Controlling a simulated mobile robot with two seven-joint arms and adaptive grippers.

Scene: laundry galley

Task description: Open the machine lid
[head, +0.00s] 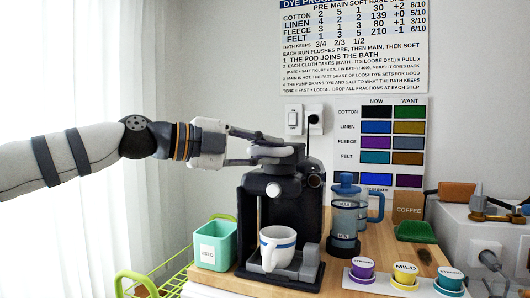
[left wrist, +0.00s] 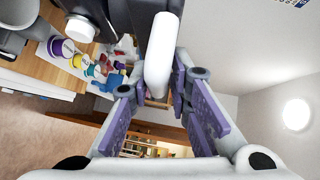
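The black machine (head: 283,205) stands on the wooden counter with a white, blue-striped mug (head: 277,247) on its base. On its top is a pale rounded lid or handle (head: 272,155), partly hidden by my fingers. My left gripper (head: 258,144) reaches in from the left at the machine's top. In the left wrist view a white bar (left wrist: 163,58) on the dark machine extends between the spread fingers of my left gripper (left wrist: 160,88). Gaps show on both sides of the bar, so the fingers look open and not closed on it. My right gripper is out of view.
A teal bin (head: 216,243) stands left of the machine, and a French press (head: 345,215) stands right of it. Purple, yellow and teal cups (head: 405,274) sit in a white holder at front right. A green wire rack (head: 160,285) is at lower left.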

